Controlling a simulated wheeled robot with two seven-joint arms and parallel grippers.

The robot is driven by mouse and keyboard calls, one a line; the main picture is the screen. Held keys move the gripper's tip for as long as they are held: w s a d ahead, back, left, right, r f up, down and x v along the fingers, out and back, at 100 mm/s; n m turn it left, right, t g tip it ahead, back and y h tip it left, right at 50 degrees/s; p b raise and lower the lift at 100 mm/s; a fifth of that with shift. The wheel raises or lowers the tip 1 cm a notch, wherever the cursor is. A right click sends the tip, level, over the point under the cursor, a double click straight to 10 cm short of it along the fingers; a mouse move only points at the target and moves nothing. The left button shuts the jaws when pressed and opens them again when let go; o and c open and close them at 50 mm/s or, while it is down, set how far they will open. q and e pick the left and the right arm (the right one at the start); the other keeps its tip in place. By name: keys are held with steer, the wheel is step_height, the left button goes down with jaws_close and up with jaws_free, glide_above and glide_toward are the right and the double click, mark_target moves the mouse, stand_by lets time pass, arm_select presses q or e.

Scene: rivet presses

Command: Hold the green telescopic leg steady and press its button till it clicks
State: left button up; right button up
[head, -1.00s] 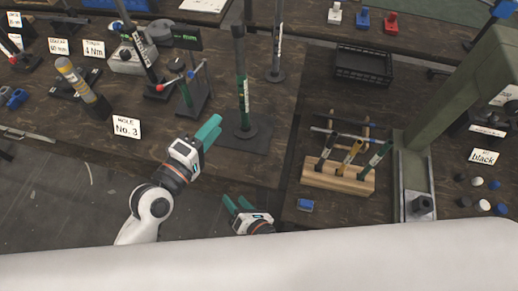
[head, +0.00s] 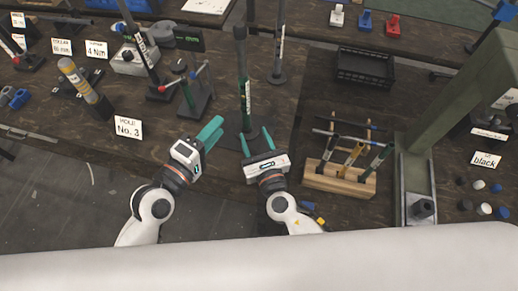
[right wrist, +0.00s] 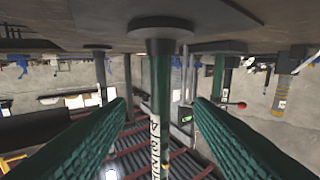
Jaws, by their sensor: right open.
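The green telescopic leg (head: 245,96) stands upright on a dark base plate (head: 228,142), with a dark upper part and a light printed strip. My right gripper (head: 256,136) is open in front of it, fingers pointing at its lower part. In the right wrist view, which is upside down, the leg (right wrist: 160,110) shows in the middle between the two green fingers, with a gap on each side. Whether it is fully between the fingertips is unclear. My left gripper (head: 211,133) is left of the leg, apart from it; its fingers look close together.
A wooden rack (head: 340,180) with tools is to the right. A "No. 3" card (head: 128,127) stands at the left front.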

mark_target(248, 121)
steer(key=x, duration=0.8)
jaws_close()
